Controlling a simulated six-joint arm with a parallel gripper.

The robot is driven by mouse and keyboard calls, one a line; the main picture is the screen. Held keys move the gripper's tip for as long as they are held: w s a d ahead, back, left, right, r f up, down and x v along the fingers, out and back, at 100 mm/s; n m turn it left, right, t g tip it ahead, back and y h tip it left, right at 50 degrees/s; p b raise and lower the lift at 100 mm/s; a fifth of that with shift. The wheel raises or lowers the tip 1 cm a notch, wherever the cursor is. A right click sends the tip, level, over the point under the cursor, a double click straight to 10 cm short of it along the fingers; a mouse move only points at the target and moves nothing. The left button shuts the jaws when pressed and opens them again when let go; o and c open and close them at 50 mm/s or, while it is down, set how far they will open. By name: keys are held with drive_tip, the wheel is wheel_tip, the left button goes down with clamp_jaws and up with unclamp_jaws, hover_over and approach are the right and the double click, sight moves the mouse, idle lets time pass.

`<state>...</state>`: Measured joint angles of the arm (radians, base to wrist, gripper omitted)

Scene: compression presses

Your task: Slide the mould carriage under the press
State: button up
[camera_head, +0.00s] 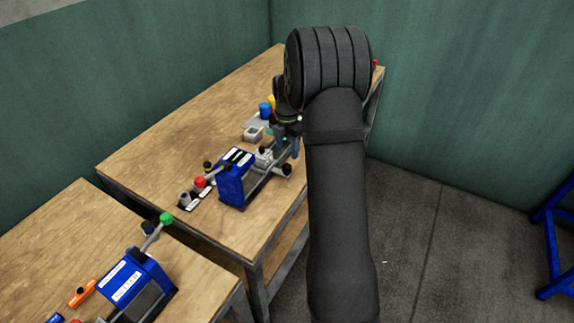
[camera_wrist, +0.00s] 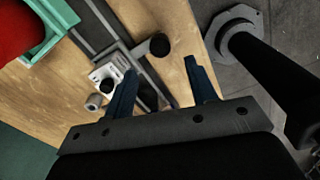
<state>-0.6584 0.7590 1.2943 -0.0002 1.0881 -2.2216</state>
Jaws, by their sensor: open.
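The blue press (camera_head: 232,185) stands on the near end of the far wooden table. The mould carriage (camera_head: 264,156), a pale grey block with a dark knob, sits on the dark rails behind the press, outside its frame. It also shows in the wrist view (camera_wrist: 106,72), left of my fingers. My gripper (camera_wrist: 160,82) is open, its two blue fingers apart with no object held. The left finger overlaps the carriage's right side in the picture; I cannot tell if they touch. The right finger is over the table edge. In the head view my arm partly hides the gripper.
A black side knob (camera_wrist: 158,45) sticks out beside the rails. A red ball (camera_wrist: 18,30) and a teal bracket (camera_wrist: 55,38) fill the wrist view's upper left. Another blue press (camera_head: 132,280) stands on the nearer table. Small blocks and cups (camera_head: 265,110) stand behind the carriage.

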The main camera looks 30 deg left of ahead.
sight(287, 166)
wheel_tip(287, 166, down, 8)
drive_tip(key=shift+f, duration=0.1)
drive_tip(key=shift+c, duration=0.2)
